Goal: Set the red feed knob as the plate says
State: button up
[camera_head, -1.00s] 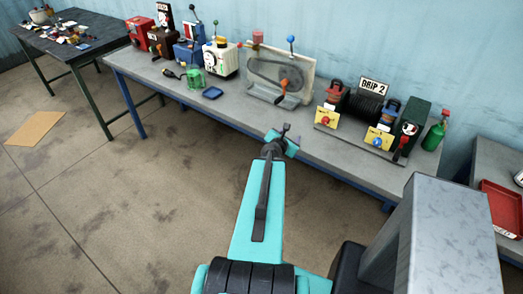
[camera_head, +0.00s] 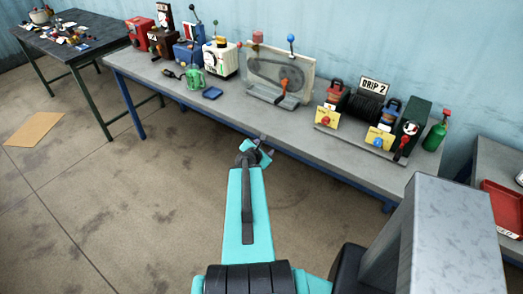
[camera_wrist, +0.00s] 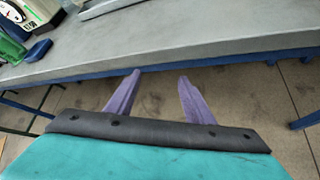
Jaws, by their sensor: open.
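The red knob (camera_head: 322,121) sits on a small yellow plate (camera_head: 329,113) at the left of the drip unit on the bench. Any writing on the yellow plate is too small to read. A blue knob (camera_head: 379,142) sits on a second yellow plate to the right. My gripper (camera_head: 262,140) is open and empty, in front of the bench's front edge and left of the red knob, well apart from it. In the wrist view its purple fingers (camera_wrist: 158,76) are spread, and neither knob shows.
The grey bench (camera_head: 230,108) has bare top along its front. A clear-panelled stand (camera_head: 280,75) with a red-knobbed lever is left of the drip unit. A dark green box (camera_head: 412,125) and green bottle (camera_head: 435,135) stand right.

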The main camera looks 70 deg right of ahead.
jog(key=shift+w+a+f, duration=0.4)
jog(key=shift+w, duration=0.05)
jog(key=w+a+f+m+y+b, duration=0.1)
jog(key=w+a+f+m+y, duration=0.2)
jog(key=a+f, duration=0.55)
jog(key=w+a+f+m+g+y+b, duration=0.15)
jog(key=w+a+f, duration=0.35)
jog(key=a, duration=0.7)
jog(key=w+a+f+m+y+b, duration=0.1)
jog(key=w+a+f+m+y, duration=0.15)
jog(key=a+f, duration=0.65)
jog(key=s+a+f+m+g+y, duration=0.1)
jog(key=s+a, duration=0.3)
jog(key=a, duration=0.7)
jog(key=s+a+f+m+g+y+b, duration=0.1)
jog(key=s+a+f+m+g+y, duration=0.1)
jog(key=a, duration=0.9)
jog(key=s+a+f+m+g+y+b, duration=0.1)
jog(key=s+a+f, duration=0.4)
jog(key=a, duration=0.6)
jog(key=shift+s+f+m+g+y, duration=0.35)
jog(key=shift+m+g, duration=0.4)
jog(key=shift+m, duration=0.45)
jog(key=shift+a+r, duration=0.1)
